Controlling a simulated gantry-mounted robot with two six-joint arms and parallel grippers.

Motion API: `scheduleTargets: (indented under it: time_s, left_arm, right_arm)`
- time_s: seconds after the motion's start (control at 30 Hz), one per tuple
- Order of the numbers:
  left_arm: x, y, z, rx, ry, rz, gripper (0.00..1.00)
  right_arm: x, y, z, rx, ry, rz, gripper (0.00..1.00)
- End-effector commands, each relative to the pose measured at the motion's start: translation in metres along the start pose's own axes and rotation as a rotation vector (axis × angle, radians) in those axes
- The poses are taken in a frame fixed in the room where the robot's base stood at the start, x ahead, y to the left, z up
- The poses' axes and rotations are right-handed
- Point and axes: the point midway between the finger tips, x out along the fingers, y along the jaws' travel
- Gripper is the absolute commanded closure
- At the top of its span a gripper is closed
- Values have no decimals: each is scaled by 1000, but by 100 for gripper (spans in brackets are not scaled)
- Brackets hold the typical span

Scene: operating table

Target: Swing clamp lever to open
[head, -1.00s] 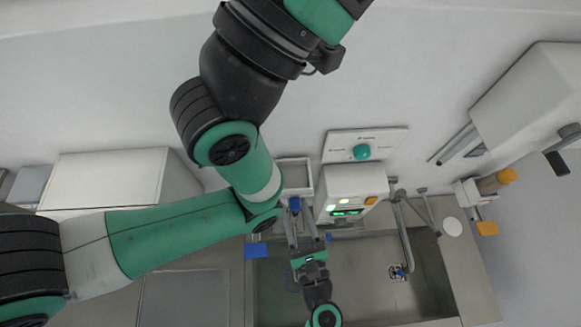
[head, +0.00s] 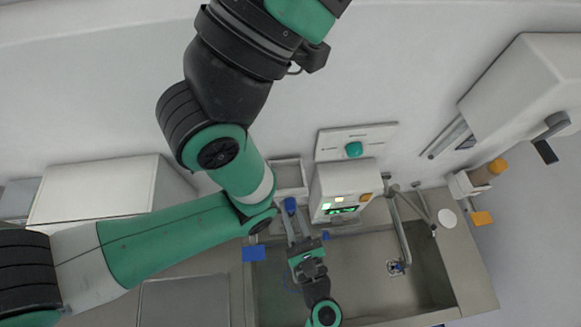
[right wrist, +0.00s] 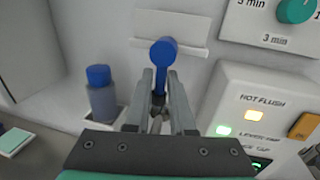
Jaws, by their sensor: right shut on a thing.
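The clamp lever has a round blue knob (right wrist: 162,53) on a dark stem in the right wrist view. The knob also shows in the head view (head: 290,205), in front of a white wall fixture. My right gripper (right wrist: 160,85) is shut on the lever, its grey fingers on both sides of the stem just below the knob. In the head view my right gripper (head: 293,222) reaches up to the lever from below. The clamp under the lever is hidden by the fingers.
A control box (head: 343,190) with lit buttons stands close to the right of the lever. A bottle with a blue cap (right wrist: 103,95) stands close to its left. A teal dial (head: 354,149) is on the wall. A steel sink (head: 360,268) with a faucet lies below.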

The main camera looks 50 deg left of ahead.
Motion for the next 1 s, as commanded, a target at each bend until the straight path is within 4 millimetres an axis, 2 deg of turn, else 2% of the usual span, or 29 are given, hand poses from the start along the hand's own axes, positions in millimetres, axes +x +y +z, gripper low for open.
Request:
scheduleTargets:
  time_s: [0.27, 0.7, 1.0]
  left_arm:
    - [2, 0, -2, 0, 0, 0, 50]
    - [9, 0, -8, 0, 0, 0, 50]
    - [11, 0, -10, 0, 0, 0, 50]
  right_arm:
    - [-1, -4, 1, -103, 21, -2, 100]
    - [-3, -15, 4, -417, 84, -1, 100]
    - [-4, -20, 6, -561, 114, -1, 100]
